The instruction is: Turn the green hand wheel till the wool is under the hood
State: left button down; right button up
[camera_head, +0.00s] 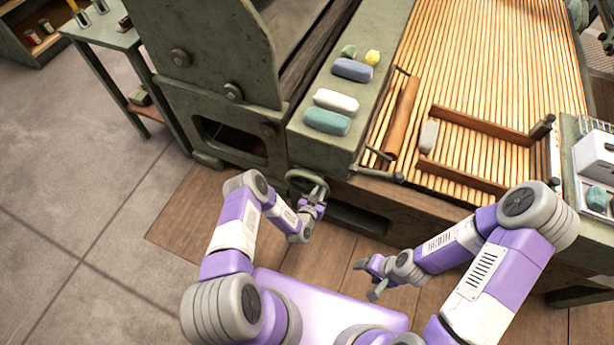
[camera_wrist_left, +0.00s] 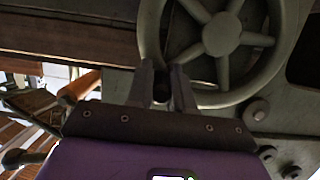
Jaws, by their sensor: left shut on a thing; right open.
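The green hand wheel (camera_head: 304,178) is mounted low on the front of the machine; in the left wrist view its spokes and hub (camera_wrist_left: 221,34) show close up. My left gripper (camera_head: 319,196) is at the wheel's rim, its fingers (camera_wrist_left: 162,84) shut on the rim at the lower left in the wrist view. A pale grey lump, which looks like the wool (camera_head: 428,136), lies on the wooden lattice apron (camera_head: 480,70) inside a brown frame. A large green casing (camera_head: 215,40) stands left of the lattice; I cannot tell which part is the hood. My right gripper (camera_head: 371,279) is open and empty, below the machine front.
A green ledge (camera_head: 345,100) left of the lattice holds a teal roll (camera_head: 327,121), a white roll (camera_head: 336,100), a blue roll (camera_head: 352,69) and small lumps. A brown roller (camera_head: 402,117) lies beside it. A side stand (camera_head: 590,150) is at right. Floor at left is clear.

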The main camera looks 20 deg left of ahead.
aim_at(327, 197)
pick_arm(q)
jog(key=shift+d+f+b, duration=0.55)
jog(key=shift+f+b, duration=0.25)
jog(key=shift+f, duration=0.05)
jog(key=shift+d+f+b, duration=0.55)
jog(key=shift+f+b, duration=0.25)
jog(key=shift+r, duration=0.15)
jog(key=f, duration=0.3)
jog(key=shift+s+d+f, duration=0.1)
jog(key=shift+d+f, duration=0.1)
jog(key=shift+f, duration=0.25)
jog(key=f, duration=0.1)
jog(key=a+f, duration=0.1)
jog(key=f, duration=0.1)
jog(key=shift+a+f, duration=0.2)
jog(key=shift+f, duration=0.05)
jog(key=shift+a, duration=0.1)
